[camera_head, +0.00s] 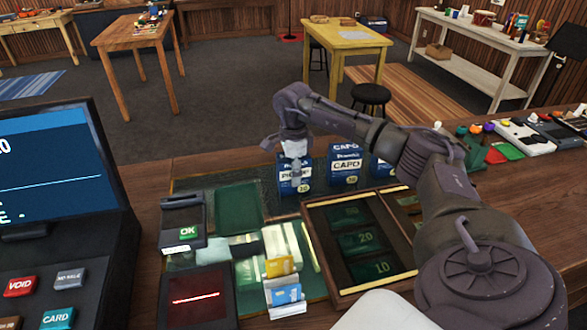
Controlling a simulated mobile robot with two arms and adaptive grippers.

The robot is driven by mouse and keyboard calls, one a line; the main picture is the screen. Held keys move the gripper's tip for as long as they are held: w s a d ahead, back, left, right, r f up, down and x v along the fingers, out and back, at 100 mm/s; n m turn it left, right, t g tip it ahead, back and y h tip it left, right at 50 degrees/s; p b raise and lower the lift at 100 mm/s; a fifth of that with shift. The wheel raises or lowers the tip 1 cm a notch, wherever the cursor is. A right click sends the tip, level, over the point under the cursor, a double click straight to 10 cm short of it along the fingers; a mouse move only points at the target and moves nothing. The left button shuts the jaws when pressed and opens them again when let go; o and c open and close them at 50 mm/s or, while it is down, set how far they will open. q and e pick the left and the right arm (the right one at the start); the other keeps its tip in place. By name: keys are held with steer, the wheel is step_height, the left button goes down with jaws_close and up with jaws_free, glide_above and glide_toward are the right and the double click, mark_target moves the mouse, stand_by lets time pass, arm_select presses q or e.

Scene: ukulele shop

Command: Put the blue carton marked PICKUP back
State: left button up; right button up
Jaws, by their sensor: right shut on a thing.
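The blue carton marked PICKUP (304,183) is upright at the far side of the counter, at the left end of a row of blue cartons. My right gripper (296,165) comes down on it from above and is shut on it; the fingers cover part of its front and label. I cannot tell whether its base touches the surface. A blue and white carton marked CAPO (344,168) stands just to its right. Another blue carton (381,172) is partly hidden behind my right arm. My left gripper is not in view.
A wooden tray (313,232) with numbered green compartments lies in front of the cartons. A card terminal (183,222), a dark scanner (194,298) and a small card holder (284,295) stand left of it. A register screen (60,165) fills the left. Pedals (525,138) line the right.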

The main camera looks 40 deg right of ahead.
steer(key=shift+a, duration=0.1)
steer(key=shift+f, duration=0.2)
steer(key=o, duration=1.2)
steer(key=shift+r, duration=0.5)
step_height(320, 180, up, 12)
steer(key=b, duration=0.3)
steer(key=shift+f, duration=0.25)
